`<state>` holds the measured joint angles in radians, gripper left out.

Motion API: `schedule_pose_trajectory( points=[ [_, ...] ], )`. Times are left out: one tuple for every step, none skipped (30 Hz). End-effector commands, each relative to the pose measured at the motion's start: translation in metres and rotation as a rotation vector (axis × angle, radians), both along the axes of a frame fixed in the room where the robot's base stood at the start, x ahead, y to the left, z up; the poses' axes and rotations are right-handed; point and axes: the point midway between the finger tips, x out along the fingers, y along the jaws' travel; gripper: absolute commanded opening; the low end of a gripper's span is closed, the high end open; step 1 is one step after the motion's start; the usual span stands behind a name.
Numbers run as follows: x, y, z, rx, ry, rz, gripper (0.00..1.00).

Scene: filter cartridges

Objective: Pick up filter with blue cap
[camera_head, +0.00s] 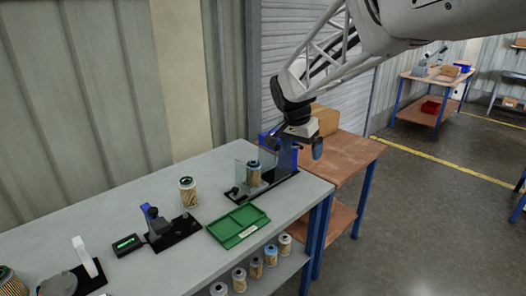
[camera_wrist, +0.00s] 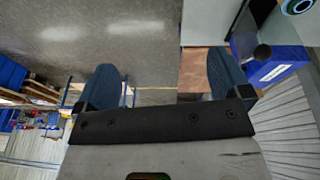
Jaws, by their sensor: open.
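A filter with a blue cap (camera_head: 270,255) stands upright on the shelf under the grey workbench, in a row with several filters with pale or dark caps. Another filter (camera_head: 254,174) stands in the black-based fixture on the bench; its cap looks dark bluish from here. In the wrist view, a round top with a blue ring (camera_wrist: 298,5) is cut off at the upper right corner. My gripper (camera_head: 312,143) is above the right end of the bench, beside the fixture. In the wrist view its two fingers (camera_wrist: 164,82) are wide apart with nothing between them.
The fixture (camera_head: 268,190) has a clear panel and a blue block. A green tray (camera_head: 238,226) lies at the bench's front edge. A dark-capped filter (camera_head: 189,193) and a blue-and-black stand (camera_head: 160,225) are further left. A brown table (camera_head: 345,150) with a cardboard box adjoins the right side.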

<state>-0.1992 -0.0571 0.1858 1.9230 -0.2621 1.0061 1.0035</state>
Motion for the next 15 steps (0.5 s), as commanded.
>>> schedule_pose_trajectory(
  points=[
    [0.013, 0.007, -0.005, -0.004, -0.001, -0.018, 0.95],
    [0.021, 0.011, -0.007, -0.007, -0.003, -0.032, 0.95],
    [0.031, 0.016, -0.010, -0.011, -0.006, -0.050, 0.95],
    [0.038, 0.020, -0.012, -0.014, -0.008, -0.062, 0.95],
    [0.046, 0.024, -0.015, -0.016, -0.012, -0.076, 0.95],
    [0.055, 0.030, -0.019, -0.019, -0.015, -0.094, 0.95],
    [0.062, 0.034, -0.022, -0.021, -0.018, -0.107, 0.95],
    [0.069, 0.038, -0.025, -0.024, -0.020, -0.120, 0.95],
    [0.079, 0.043, -0.029, -0.029, -0.025, -0.138, 0.95],
    [0.086, 0.047, -0.032, -0.030, -0.029, -0.152, 0.95],
    [0.093, 0.052, -0.035, -0.033, -0.031, -0.164, 0.95],
    [0.102, 0.058, -0.040, -0.036, -0.036, -0.182, 0.95],
    [0.109, 0.063, -0.043, -0.038, -0.040, -0.195, 0.95],
    [0.116, 0.067, -0.047, -0.041, -0.044, -0.208, 0.95],
    [0.124, 0.073, -0.052, -0.044, -0.049, -0.225, 0.95]
  ],
)
